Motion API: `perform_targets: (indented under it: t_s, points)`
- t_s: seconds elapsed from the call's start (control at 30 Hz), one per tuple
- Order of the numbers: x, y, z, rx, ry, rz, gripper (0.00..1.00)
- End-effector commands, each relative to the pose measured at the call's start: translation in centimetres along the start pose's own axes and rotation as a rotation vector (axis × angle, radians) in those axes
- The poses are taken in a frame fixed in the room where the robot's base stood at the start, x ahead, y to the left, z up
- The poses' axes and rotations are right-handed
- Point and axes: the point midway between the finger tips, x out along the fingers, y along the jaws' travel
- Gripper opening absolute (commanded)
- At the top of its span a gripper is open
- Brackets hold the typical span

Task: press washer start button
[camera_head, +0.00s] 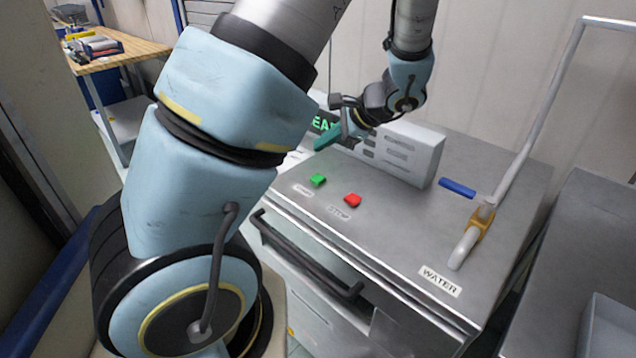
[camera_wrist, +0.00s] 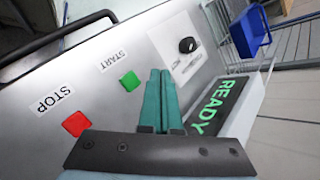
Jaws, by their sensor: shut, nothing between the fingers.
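The green start button (camera_head: 318,180) sits on the washer's grey metal top (camera_head: 400,225), beside a START label. The wrist view also shows the green button (camera_wrist: 130,81). The red stop button (camera_head: 352,200) is to its right in the head view, and it shows in the wrist view (camera_wrist: 76,124) too. My gripper (camera_head: 322,145) is shut and empty, its teal fingers above the panel behind the green button. In the wrist view, the shut fingers (camera_wrist: 160,75) appear just right of the green button, apart from it in the picture.
A READY display (camera_wrist: 222,106) and a black knob (camera_wrist: 188,45) are near my fingers. A grey box (camera_head: 415,155) stands at the back of the top. A water pipe (camera_head: 520,150) with a blue lever (camera_head: 458,187) rises at the right. A dark handle bar (camera_head: 305,258) crosses the front.

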Motion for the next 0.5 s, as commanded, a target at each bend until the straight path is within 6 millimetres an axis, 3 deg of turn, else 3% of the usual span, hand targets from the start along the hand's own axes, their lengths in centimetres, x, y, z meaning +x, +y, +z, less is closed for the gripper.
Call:
perform_targets:
  t_s: [0.2,0.5]
  points:
    - [2.6,1.9,-1.9,0.000,0.000,0.000,0.00]
    - [4.2,3.1,-3.0,0.000,-0.001,0.001,0.00]
